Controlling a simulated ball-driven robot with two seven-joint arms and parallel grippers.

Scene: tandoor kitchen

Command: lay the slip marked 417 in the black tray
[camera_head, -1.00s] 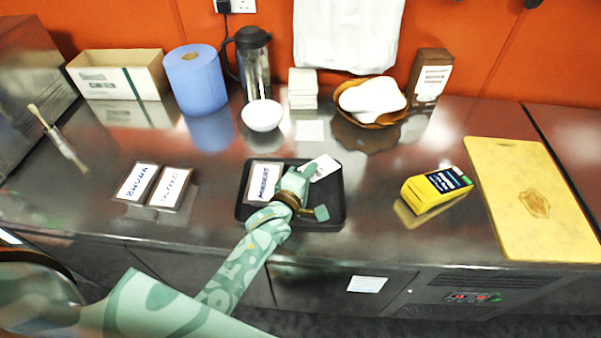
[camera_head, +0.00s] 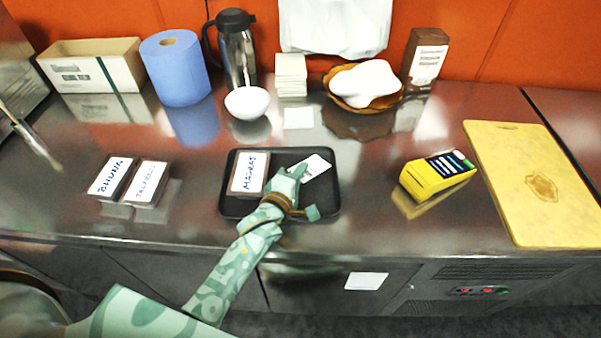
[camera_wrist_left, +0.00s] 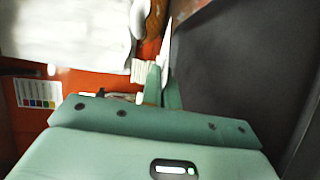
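The black tray (camera_head: 236,207) lies on the steel counter in the head view. A holder labelled MAINS or similar (camera_head: 249,173) stands in its left part. My left gripper (camera_head: 299,173) is over the tray's right half, shut on a small white slip (camera_head: 317,167). The slip has dark print too small to read. In the left wrist view the fingers (camera_wrist_left: 162,87) pinch the slip (camera_wrist_left: 167,43), seen nearly edge-on. I cannot tell whether the slip touches the tray floor. My right gripper is not in view.
Two more labelled holders (camera_head: 146,183) stand left of the tray. A yellow card terminal (camera_head: 432,180) and a yellow board (camera_head: 540,190) are to the right. A white bowl (camera_head: 247,102), a flask (camera_head: 237,55) and a paper stack (camera_head: 291,75) are behind.

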